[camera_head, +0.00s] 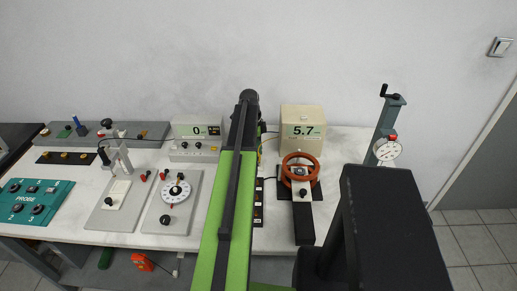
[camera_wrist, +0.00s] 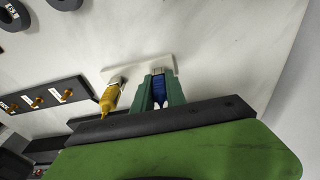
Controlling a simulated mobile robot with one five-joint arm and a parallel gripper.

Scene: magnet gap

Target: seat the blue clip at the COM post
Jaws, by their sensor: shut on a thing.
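In the wrist view, my gripper (camera_wrist: 159,92) has its green fingers closed on either side of the blue clip (camera_wrist: 158,89). The clip's metal end points at a small white block (camera_wrist: 136,66); I cannot tell whether it touches. A black strip (camera_wrist: 70,93) with several brass posts and small white labels lies to the left, apart from the clip. The labels are too small to read, so I cannot tell which post is COM. In the head view my arm hides the gripper and the clip; a labelled black strip (camera_head: 258,214) shows partly beside the arm.
A yellow clip (camera_wrist: 110,96) is beside my gripper, close on its left. A dial panel (camera_head: 175,203) and teal PROBE panel (camera_head: 35,199) lie left.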

